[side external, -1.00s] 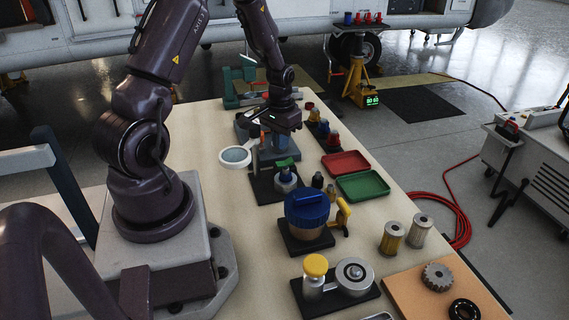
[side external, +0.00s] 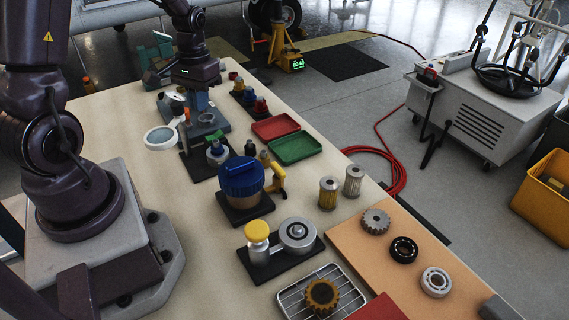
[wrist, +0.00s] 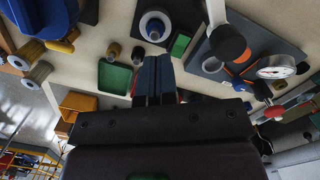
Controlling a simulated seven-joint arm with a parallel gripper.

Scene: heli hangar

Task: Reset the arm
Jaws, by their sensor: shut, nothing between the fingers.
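My gripper (side external: 200,106) hangs over the far part of the workbench (side external: 110,118), pointing down with its fingers together and nothing between them. In the side view its fingertips overlap a blue-grey plate (side external: 212,127); I cannot tell the gap beneath them. In the wrist view my gripper (wrist: 153,60) shows as two dark blue fingers side by side, with parts on the bench beyond them.
Red (side external: 275,127) and green (side external: 295,148) trays lie to the right. Metal filters (side external: 328,192) and a gear (side external: 375,221) are along the right side. Bare bench lies between my base and these things.

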